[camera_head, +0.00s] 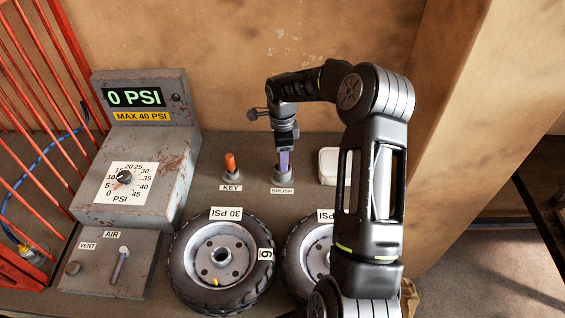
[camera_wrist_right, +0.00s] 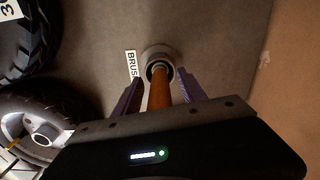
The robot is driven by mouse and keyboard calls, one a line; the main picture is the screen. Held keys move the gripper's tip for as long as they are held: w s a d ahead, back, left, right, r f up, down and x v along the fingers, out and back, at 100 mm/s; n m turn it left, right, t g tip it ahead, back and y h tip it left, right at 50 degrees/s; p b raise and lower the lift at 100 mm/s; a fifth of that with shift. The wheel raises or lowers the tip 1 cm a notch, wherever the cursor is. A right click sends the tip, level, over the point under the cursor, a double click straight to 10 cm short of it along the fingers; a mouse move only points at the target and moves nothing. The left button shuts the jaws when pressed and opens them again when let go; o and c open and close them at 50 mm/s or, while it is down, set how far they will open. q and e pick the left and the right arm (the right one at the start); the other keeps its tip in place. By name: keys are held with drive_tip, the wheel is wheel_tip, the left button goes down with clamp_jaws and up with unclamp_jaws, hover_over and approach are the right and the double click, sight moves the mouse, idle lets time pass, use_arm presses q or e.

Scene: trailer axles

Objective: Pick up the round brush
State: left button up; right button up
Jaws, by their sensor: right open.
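The round brush stands in the grey holder (camera_head: 282,180) labelled BRUSH on the bench. In the right wrist view its orange-brown handle (camera_wrist_right: 159,95) rises from the round holder (camera_wrist_right: 157,56) towards the camera. My right gripper (camera_head: 284,164) is above the holder, with its purple fingers pointing down. In the wrist view the open fingers (camera_wrist_right: 158,84) are on either side of the handle, with a gap visible on each side. In the head view the gripper hides the handle. The brush head is not visible. My left gripper is not in view.
An orange-handled key (camera_head: 230,163) stands in a holder left of the brush. Two wheels (camera_head: 221,258) (camera_head: 305,262) lie in front. A white box (camera_head: 329,166) is at right, partly behind my arm. A gauge console (camera_head: 132,180) stands left, and the wall is behind.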

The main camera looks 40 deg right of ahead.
drive_tip(key=shift+r, duration=0.1)
drive_tip(key=shift+c, duration=0.4)
clamp_jaws()
idle(0.3)
